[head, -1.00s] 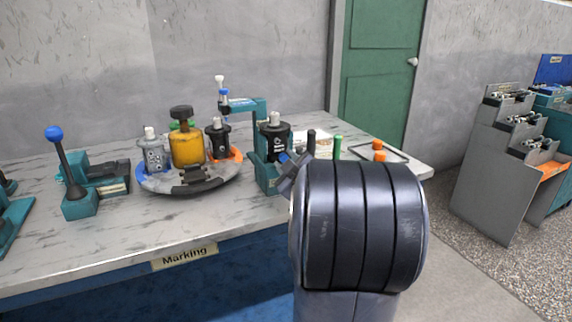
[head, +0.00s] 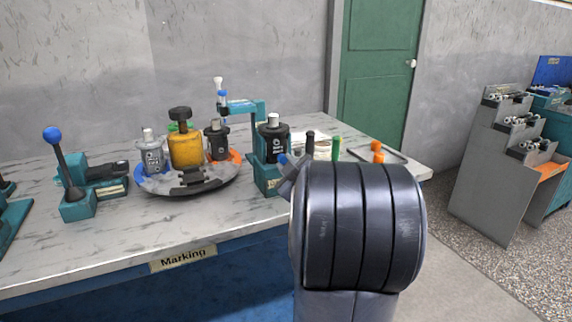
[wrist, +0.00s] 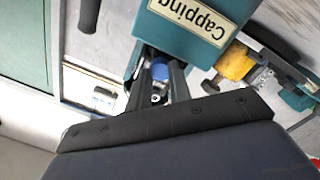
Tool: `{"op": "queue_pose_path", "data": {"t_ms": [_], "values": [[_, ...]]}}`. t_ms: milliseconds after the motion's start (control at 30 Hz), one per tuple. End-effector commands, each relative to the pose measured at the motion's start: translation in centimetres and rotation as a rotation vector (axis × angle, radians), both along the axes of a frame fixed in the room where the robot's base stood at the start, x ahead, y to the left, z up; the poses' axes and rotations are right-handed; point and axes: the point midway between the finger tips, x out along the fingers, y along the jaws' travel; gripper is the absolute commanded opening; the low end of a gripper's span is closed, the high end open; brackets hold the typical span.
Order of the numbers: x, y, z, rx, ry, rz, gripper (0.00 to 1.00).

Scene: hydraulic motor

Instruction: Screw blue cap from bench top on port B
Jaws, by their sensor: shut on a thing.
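The blue cap (wrist: 160,71) is held between the two fingers of my gripper (wrist: 161,85) in the wrist view. In the head view a small bit of blue (head: 282,159) shows by the fingers (head: 288,172), beside the black motor. The black motor (head: 272,145) stands upright in a teal fixture (head: 268,182) on the bench. In the wrist view the fixture (wrist: 182,22) carries a "Capping" label and lies just beyond the fingers. I cannot make out port B in either view. My arm hides part of the bench to the right.
A round turntable (head: 205,185) with a yellow container (head: 186,150) and small motors stands left of the fixture. Black (head: 310,137), green (head: 336,146) and orange (head: 377,150) items stand on the right. A lever press (head: 75,208) is at the left. The front bench top (head: 120,240) is clear.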

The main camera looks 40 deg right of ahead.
Motion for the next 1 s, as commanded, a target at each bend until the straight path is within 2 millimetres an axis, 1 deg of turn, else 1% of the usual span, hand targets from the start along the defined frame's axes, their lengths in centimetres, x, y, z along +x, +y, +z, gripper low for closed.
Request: {"op": "queue_pose_path", "data": {"t_ms": [33,167,200,300,1000], "values": [[-0.24,-0.39,-0.91,0.011,0.019,-0.014,0.00],[-0.22,-0.37,-0.81,0.024,0.016,-0.013,0.00],[-0.21,-0.35,-0.90,0.021,0.016,-0.012,0.22],[-0.19,-0.32,-0.90,0.021,0.016,-0.012,0.30],[0.26,0.14,-0.96,0.010,0.021,-0.005,0.31]]}}
